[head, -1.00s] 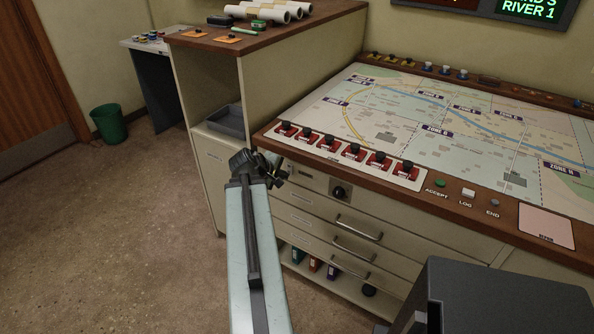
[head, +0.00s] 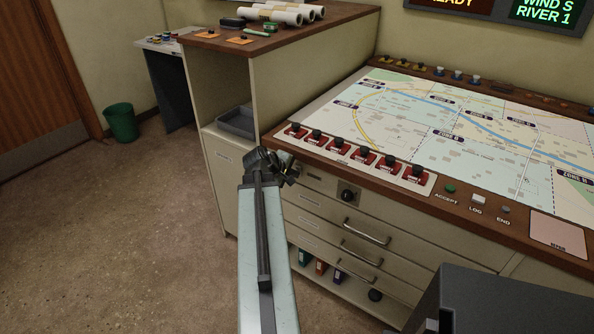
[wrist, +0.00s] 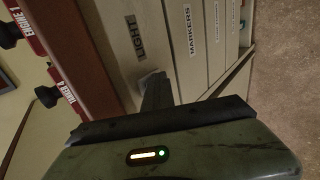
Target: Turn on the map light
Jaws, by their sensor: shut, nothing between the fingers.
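The map table (head: 450,125) carries a pale map that looks brightly lit in the head view. A dark round knob (head: 347,196) sits on its front panel, right of my gripper. My gripper (head: 288,172) is shut and empty at the left end of that panel. In the wrist view its fingers (wrist: 156,92) point at the panel beside a label (wrist: 137,38) reading "LIGHT". A small pale patch (wrist: 149,74) shows at the fingertips; the switch itself is mostly hidden. I cannot tell if the fingers touch it.
A row of red switches with black knobs (head: 340,147) lines the table edge above my gripper. Drawers with handles (head: 367,232) lie below. A tall cabinet (head: 275,85) with paper rolls stands left. The floor at left is clear, with a green bin (head: 122,122).

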